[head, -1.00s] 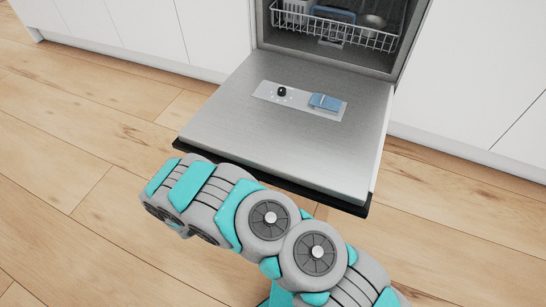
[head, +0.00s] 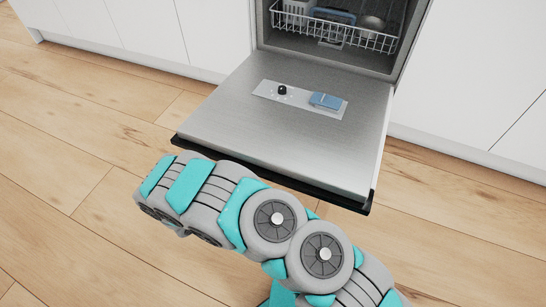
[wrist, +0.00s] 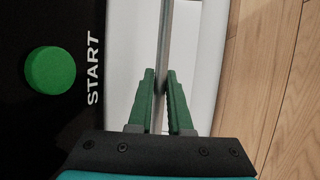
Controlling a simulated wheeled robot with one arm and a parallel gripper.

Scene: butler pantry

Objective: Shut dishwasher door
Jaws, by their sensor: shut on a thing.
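The dishwasher door (head: 215,110) hangs open, nearly flat, in the head view. Its inner side is brushed metal, with a blue detergent lid and a dark knob; its near edge is black. In the wrist view, my gripper (wrist: 160,78) has its green fingers shut on a thin grey bar (wrist: 166,30), which seems to be part of the door. Beside it is a black panel (wrist: 95,20) with a round green button (wrist: 50,70) and the word START. In the head view my arm hides the gripper.
The dishwasher opening shows a white rack (head: 350,38) with dishes, mostly inside. White cabinets (head: 465,80) stand on both sides. The wooden floor (head: 70,130) around the door looks clear.

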